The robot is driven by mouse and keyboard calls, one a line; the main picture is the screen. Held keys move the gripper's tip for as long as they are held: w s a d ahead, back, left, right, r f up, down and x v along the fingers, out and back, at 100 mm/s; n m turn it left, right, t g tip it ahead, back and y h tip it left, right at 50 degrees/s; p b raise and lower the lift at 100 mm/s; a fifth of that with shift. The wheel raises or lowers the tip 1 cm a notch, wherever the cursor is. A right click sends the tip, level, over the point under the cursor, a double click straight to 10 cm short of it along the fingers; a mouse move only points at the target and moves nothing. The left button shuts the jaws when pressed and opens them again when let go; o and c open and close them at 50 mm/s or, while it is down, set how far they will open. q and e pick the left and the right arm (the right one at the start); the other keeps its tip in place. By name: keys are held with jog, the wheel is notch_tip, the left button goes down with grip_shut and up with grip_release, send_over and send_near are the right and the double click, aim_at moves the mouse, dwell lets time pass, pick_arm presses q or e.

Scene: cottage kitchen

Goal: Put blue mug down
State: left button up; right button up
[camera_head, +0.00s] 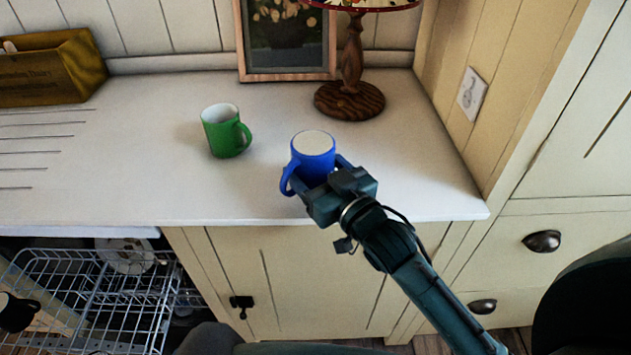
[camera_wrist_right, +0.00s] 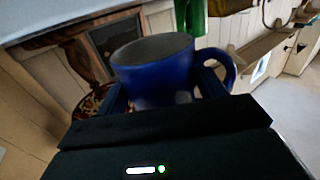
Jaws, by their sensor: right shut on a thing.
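The blue mug (camera_head: 313,145) is upright at the front part of the white counter, its handle toward the front left. It also shows in the right wrist view (camera_wrist_right: 152,72). My right gripper (camera_head: 320,173) is shut on its body from the front, one finger on each side. Whether the mug's base touches the counter or hangs just above it is hidden by the gripper. My left gripper is not in view.
A green mug (camera_head: 222,134) stands on the counter (camera_head: 120,185) left of the blue mug. A lamp (camera_head: 350,98) and a framed picture (camera_head: 287,42) stand behind, a wooden box (camera_head: 50,72) at the back left. An open dish rack (camera_head: 100,290) is below left. Counter to the right is clear.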

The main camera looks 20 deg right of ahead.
aim_at(315, 182)
jog(key=shift+f, duration=1.5)
jog(key=shift+f, duration=0.15)
jog(key=o, duration=1.2)
jog(key=shift+f, duration=0.1)
jog(key=shift+c, duration=0.2)
jog(key=b+v, duration=0.2)
jog(key=v, duration=1)
jog(key=s+a+f+g, duration=0.2)
jog(key=s+f+g, duration=0.1)
jog(key=f, duration=0.5)
jog(key=s+a+f+g, duration=0.2)
jog(key=s+f+g, duration=0.1)
jog(key=f, duration=0.5)
jog(key=shift+s+a+f+h, duration=0.2)
jog(key=shift+a+f+h, duration=0.2)
